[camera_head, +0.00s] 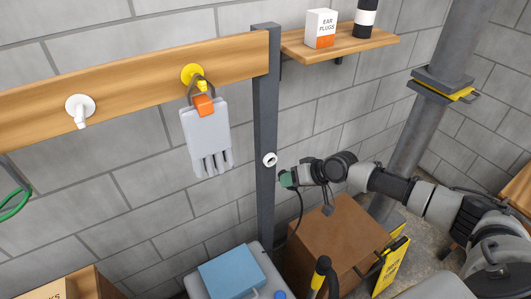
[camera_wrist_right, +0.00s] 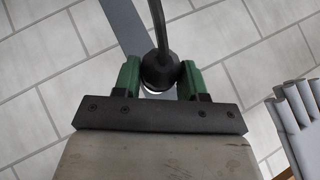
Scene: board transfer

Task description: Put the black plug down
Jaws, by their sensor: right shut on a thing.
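The black plug (camera_wrist_right: 158,72) shows in the right wrist view between the two green fingers of my right gripper (camera_wrist_right: 158,84). The gripper is shut on it, and a dark cable runs up from the plug. In the head view my right gripper (camera_head: 284,180) is in the air just right of the grey post (camera_head: 265,110), a little below a white round fitting (camera_head: 269,160). There the plug is too small to make out, and its dark cable (camera_head: 300,208) hangs below the gripper. My left gripper is not in view.
A brown box (camera_head: 338,230) stands below the right gripper. A blue item (camera_head: 231,272) lies on a grey surface at the bottom. Pale gloves (camera_head: 208,135) hang from the wooden rail (camera_head: 130,75). A shelf (camera_head: 340,42) holds an ear plugs box (camera_head: 320,28) and a dark cylinder.

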